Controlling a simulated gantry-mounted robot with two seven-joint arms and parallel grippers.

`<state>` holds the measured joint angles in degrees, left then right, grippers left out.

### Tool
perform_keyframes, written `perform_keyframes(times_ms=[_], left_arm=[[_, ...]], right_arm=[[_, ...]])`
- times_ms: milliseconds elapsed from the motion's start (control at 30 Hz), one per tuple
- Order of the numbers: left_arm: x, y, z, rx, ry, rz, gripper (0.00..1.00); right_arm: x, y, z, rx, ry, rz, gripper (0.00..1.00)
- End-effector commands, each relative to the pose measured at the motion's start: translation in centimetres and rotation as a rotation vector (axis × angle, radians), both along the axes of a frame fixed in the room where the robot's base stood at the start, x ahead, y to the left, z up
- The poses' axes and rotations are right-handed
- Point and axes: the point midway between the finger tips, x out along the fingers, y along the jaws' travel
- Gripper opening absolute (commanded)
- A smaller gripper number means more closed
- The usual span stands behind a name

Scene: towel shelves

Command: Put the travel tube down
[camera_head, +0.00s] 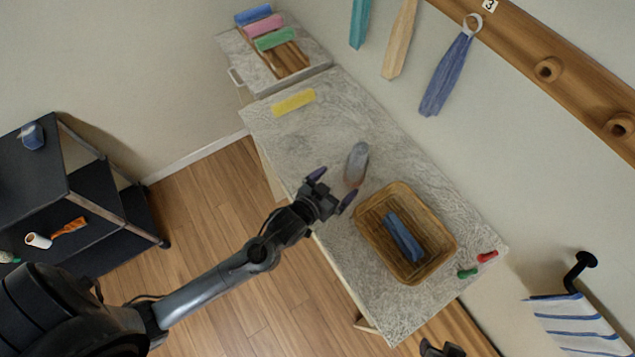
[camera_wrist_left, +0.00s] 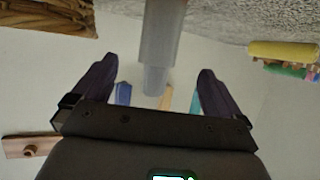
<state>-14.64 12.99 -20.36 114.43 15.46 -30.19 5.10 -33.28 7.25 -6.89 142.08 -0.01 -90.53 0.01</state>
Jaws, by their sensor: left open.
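The travel tube looks to be the grey, rounded tube (camera_head: 357,160) standing on the speckled counter (camera_head: 310,140), behind the wicker basket. In the left wrist view the grey tube (camera_wrist_left: 163,35) meets the counter at the top of the picture, and its narrower end points down between the fingers. My left gripper (camera_head: 333,186) is open at the counter's front edge, its dark fingers spread towards the tube. I see no finger touching it. A dark piece at the bottom edge may be my right gripper (camera_head: 441,349); its jaws are unclear.
The wicker basket (camera_head: 447,257) holds a blue rolled towel (camera_head: 402,237). A yellow roll (camera_head: 294,102) lies at the far end of the counter. Small red (camera_head: 487,256) and green (camera_head: 467,273) items lie near the right end. Towels hang on the wall rail (camera_head: 505,30).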

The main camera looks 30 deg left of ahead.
Motion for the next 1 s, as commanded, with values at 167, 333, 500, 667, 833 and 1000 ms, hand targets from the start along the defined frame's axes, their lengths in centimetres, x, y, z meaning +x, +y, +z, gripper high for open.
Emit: perform_keyframes(times_ms=[167,333,500,667,833,1000], left_arm=[[-1.4,0.1,-0.1,0.000,0.051,-0.001,1.00],[-5.4,0.7,-1.0,0.014,0.251,-0.010,1.00],[-11.9,2.1,-1.4,0.057,0.520,-0.027,1.00],[-17.4,3.6,-0.9,0.107,0.724,-0.040,1.00],[-20.6,4.6,-0.4,0.140,0.838,-0.045,1.00],[-21.1,4.7,-0.3,0.146,0.859,-0.047,1.00]], right_arm=[[0.0,0.0,0.0,0.001,0.000,-0.001,0.43],[0.0,0.1,0.0,0.004,0.000,-0.003,0.43],[0.0,0.2,0.0,0.008,-0.001,-0.005,0.43],[0.0,0.2,0.0,0.010,-0.001,-0.006,0.43],[0.0,0.2,0.0,0.010,-0.001,-0.006,0.43],[0.0,0.2,0.0,0.010,-0.001,-0.006,0.43]])
